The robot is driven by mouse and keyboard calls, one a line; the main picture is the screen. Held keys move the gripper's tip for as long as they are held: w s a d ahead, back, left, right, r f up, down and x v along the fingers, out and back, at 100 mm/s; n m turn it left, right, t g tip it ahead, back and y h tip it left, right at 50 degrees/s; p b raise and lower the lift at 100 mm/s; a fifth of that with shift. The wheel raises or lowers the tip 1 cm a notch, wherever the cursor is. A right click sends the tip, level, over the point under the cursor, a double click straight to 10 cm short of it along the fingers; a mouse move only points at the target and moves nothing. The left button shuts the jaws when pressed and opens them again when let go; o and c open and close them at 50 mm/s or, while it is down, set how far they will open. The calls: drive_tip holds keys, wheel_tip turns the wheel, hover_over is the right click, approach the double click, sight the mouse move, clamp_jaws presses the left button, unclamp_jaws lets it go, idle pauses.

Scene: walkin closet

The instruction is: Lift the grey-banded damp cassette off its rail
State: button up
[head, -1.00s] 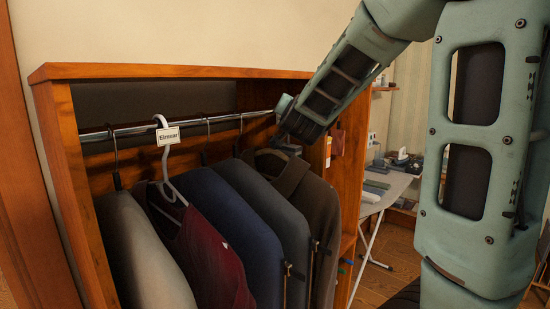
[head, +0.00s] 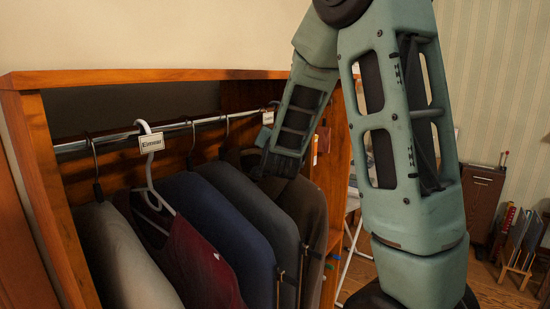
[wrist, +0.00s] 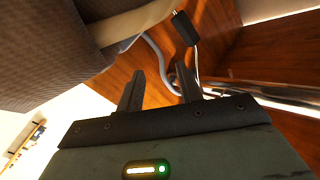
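I cannot make out a grey-banded damp cassette for certain in either view. In the wrist view, a small dark block (wrist: 185,28) with a pale cord or wire beside it hangs near the wooden panel; I see no grey band on it. A grey curved piece (wrist: 152,57) shows just beyond my fingertips. My gripper (wrist: 157,76) has its two dark fingers apart with nothing clearly between them. In the head view, my gripper (head: 266,170) is inside the wardrobe at the right end, below the metal rail (head: 205,119), against the dark brown jacket; its fingertips are hidden.
Several garments hang close together, including a maroon one (head: 197,262) and a navy one (head: 225,222). A white hanger (head: 150,150) carries a name tag. Dark brown fabric (wrist: 45,45) is close by in the wrist view.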

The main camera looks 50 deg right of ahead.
drive_tip(key=p+x, duration=0.2)
drive_tip(key=x, duration=0.3)
drive_tip(key=shift+w+d, duration=0.1)
drive_tip(key=shift+d, duration=0.05)
drive_tip(key=shift+r, duration=0.1)
clamp_jaws()
